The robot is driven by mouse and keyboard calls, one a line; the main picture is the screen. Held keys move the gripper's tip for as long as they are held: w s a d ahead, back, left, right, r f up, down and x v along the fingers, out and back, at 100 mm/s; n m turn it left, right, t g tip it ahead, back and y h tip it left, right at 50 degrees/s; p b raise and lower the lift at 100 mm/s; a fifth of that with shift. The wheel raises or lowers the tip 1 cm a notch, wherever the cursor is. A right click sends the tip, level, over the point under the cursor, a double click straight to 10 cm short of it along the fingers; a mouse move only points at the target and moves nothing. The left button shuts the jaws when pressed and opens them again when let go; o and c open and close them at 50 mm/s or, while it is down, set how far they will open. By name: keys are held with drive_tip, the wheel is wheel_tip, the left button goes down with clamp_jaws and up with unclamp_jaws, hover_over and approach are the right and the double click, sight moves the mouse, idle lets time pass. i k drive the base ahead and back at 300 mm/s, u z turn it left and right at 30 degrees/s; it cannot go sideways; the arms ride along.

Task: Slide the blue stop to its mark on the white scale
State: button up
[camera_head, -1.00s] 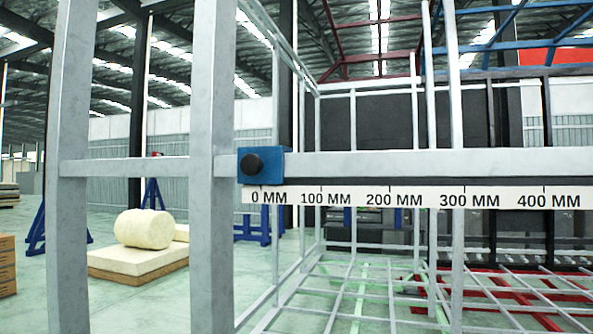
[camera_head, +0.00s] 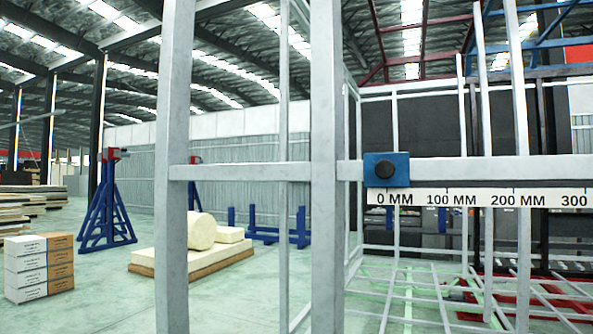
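The blue stop (camera_head: 400,163) is a small block with a round black knob (camera_head: 385,169) on its front. It sits on the horizontal grey rail (camera_head: 470,170), right of the middle of the head view, just right of a thick grey upright. The white scale (camera_head: 480,198) runs along the rail's lower edge, with printed marks from 0 MM to 300 MM in view; its right end is cut off by the frame. The stop stands above the 0 MM mark. My gripper is not in view.
Thick grey uprights (camera_head: 326,130) and (camera_head: 178,190) of the chassis frame stand in front. Another upright (camera_head: 518,110) crosses the rail's right part.

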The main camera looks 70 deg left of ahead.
sight(380, 169)
drive_tip(key=u, duration=3.5)
drive_tip(key=k, duration=1.15)
drive_tip(key=z, duration=0.85)
drive_tip(key=i, duration=0.95)
drive_tip(key=u, duration=0.05)
